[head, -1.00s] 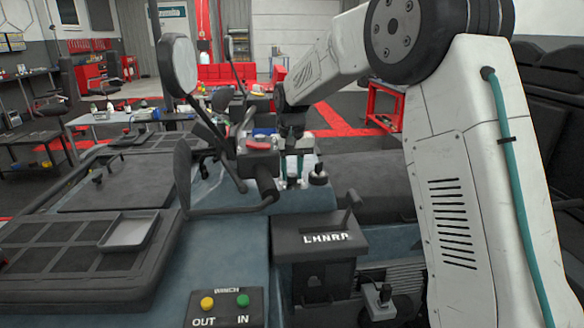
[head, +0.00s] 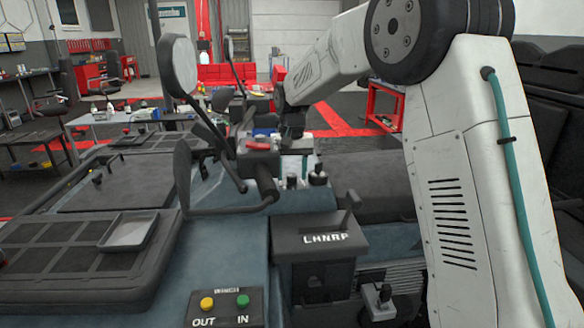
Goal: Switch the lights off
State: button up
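The light switch is not clearly labelled in the head view. A small light-coloured panel with dark knobs stands beyond the gear selector. One black knob (head: 318,175) is at its right, and a smaller dark knob (head: 292,182) is left of it. My gripper (head: 296,148) is at the end of my arm, just above and behind these knobs and right of the handlebar's red switch (head: 258,145). Its fingers are small and partly hidden, so I cannot tell their opening or any contact with a knob.
The handlebar, mirror (head: 178,66) and levers stand close left of my gripper. The gear selector (head: 322,240) marked LHNRP and a winch box (head: 225,308) with yellow and green buttons are nearer. A grey tray (head: 128,232) lies on the left rack.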

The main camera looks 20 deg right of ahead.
aim_at(292, 175)
notch_tip(292, 175, up, 8)
jog(key=shift+f, duration=0.15)
dwell(0.4)
